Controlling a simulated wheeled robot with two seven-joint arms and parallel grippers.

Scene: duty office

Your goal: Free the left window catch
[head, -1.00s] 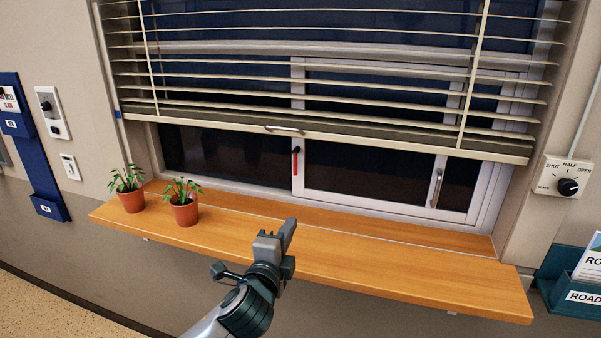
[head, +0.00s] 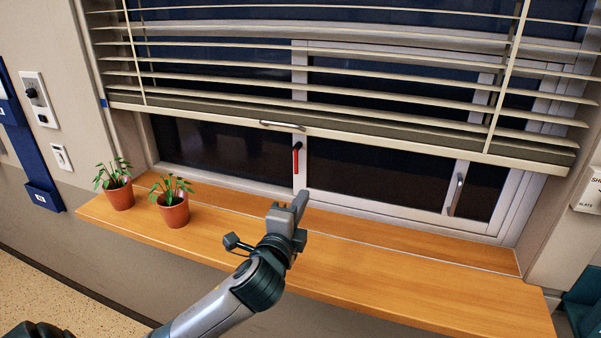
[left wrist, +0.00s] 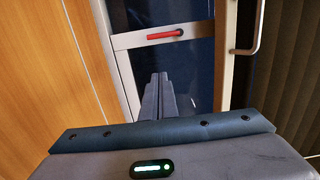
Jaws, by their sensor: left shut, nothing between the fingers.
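The window catch (head: 297,159) is a small red lever on the pale upright of the window frame, just below the blind's bottom rail. It hangs roughly vertical. The catch also shows in the left wrist view (left wrist: 164,34), as a red bar lying across the picture. My left gripper (head: 300,203) is shut and empty, below the catch and over the wooden sill, apart from it. Its closed fingers (left wrist: 162,80) point toward the window in the left wrist view. My right gripper is not in view.
The slatted blind (head: 350,140) covers the upper window, with a metal handle (head: 282,125) on its bottom rail. Two potted plants (head: 173,211) (head: 120,195) stand on the sill (head: 420,285) at left. A metal handle (head: 455,194) is on the right sash. The right part of the sill is clear.

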